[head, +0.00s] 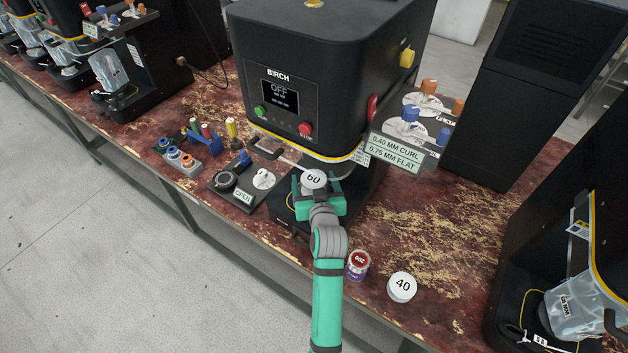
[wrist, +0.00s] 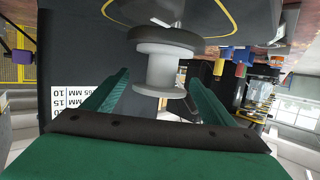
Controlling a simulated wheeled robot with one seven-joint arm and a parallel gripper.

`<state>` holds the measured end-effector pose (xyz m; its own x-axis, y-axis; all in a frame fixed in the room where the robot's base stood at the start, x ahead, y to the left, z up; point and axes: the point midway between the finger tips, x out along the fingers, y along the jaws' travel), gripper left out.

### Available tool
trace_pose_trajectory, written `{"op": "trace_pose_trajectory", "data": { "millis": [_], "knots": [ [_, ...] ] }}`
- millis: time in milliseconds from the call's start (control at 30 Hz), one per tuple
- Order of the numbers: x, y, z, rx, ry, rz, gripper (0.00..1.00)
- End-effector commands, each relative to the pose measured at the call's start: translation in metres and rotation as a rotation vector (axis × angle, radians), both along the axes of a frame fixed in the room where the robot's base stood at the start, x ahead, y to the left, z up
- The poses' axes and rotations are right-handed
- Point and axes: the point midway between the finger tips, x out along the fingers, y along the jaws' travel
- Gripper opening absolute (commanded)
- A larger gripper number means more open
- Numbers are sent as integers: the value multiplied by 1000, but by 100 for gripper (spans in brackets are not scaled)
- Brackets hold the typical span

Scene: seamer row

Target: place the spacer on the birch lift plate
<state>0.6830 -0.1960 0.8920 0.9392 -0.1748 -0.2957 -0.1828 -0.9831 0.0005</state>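The spacer (head: 313,179) is a white spool with "60" on its top, at the front of the black BIRCH machine (head: 285,60). In the wrist view, which looks upside down, the spool (wrist: 160,75) stands upright against a round dark grey plate (wrist: 165,38), seemingly the lift plate. It appears to rest on it. In the head view the plate is hidden by the spacer and my gripper. My gripper (head: 318,192) has its green fingers on either side of the spacer. In the wrist view the fingers (wrist: 158,82) look apart, with a small gap beside the spool's flange.
A white spacer marked 40 (head: 402,286) and a small red-topped can (head: 358,262) stand on the worn red bench right of my arm. An OPEN-labelled control pad (head: 243,188) lies left. A green-lettered sign (head: 395,152) and a tall black cabinet (head: 540,90) stand right.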

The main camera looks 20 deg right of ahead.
Motion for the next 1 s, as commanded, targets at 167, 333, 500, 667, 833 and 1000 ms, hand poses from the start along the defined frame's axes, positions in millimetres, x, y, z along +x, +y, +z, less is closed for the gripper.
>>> {"op": "trace_pose_trajectory", "data": {
  "millis": [167,333,500,667,833,1000],
  "knots": [
    [0,0,2,0,-1,0,78],
    [-12,2,7,0,-1,-1,78],
    [-43,8,16,0,-1,-1,78],
    [-73,13,26,0,-1,-1,78],
    [-98,18,33,0,0,-1,78],
    [-110,20,37,1,1,0,78]
  ]
}}
